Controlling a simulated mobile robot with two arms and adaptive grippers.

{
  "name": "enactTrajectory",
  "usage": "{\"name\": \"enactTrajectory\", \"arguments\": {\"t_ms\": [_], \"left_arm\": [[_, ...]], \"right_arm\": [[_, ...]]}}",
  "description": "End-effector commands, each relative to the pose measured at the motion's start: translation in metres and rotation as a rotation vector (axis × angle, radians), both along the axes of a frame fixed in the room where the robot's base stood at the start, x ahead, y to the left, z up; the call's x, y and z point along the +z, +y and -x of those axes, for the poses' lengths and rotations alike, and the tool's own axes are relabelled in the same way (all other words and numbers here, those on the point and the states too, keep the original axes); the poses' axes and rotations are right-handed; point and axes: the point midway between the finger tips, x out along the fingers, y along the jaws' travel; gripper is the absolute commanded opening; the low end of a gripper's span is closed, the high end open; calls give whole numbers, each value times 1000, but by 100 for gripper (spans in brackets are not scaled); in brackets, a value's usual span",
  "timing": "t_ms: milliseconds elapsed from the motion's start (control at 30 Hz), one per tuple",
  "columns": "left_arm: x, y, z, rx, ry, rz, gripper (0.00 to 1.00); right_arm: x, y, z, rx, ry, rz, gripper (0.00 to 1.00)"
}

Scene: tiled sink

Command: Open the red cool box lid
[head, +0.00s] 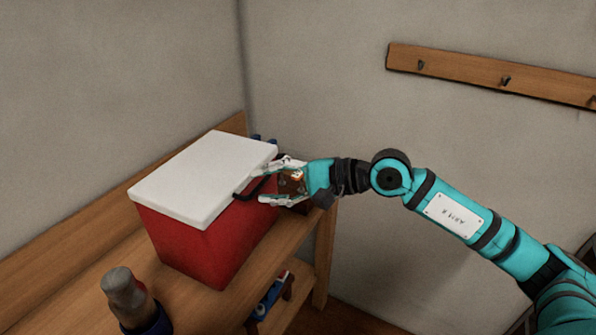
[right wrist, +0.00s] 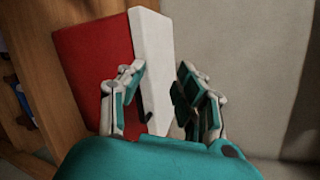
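The red cool box (head: 205,245) stands on a wooden bench in the head view, with its flat white lid (head: 205,175) lying shut on top. A dark handle (head: 243,194) shows at its right side. My right gripper (head: 268,183) is at the lid's right end, fingers spread. In the right wrist view the gripper (right wrist: 161,75) is open, with the edge of the white lid (right wrist: 150,50) and the red box wall (right wrist: 92,50) beyond its fingers. I cannot tell whether a finger touches the lid. My left gripper is not in view.
The wooden bench (head: 95,285) runs along the wall. Blue and red items (head: 270,296) lie on a lower shelf. A hook rail (head: 490,76) hangs on the right wall.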

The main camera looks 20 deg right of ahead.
Motion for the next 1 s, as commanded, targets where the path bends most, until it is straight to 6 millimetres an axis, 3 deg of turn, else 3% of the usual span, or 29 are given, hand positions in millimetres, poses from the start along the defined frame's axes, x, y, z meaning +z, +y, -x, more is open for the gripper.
{"name": "enactTrajectory", "arguments": {"t_ms": [100, 267, 833, 1000], "left_arm": [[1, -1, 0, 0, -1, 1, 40], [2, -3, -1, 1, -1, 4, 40], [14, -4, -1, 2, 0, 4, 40], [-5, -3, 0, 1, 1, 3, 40]], "right_arm": [[-6, -39, -10, -5, -112, 316, 35], [-10, -59, -16, -8, -151, 467, 35], [-40, -24, -54, -6, -151, 465, 35], [-56, -13, -66, -7, -151, 466, 35]]}}
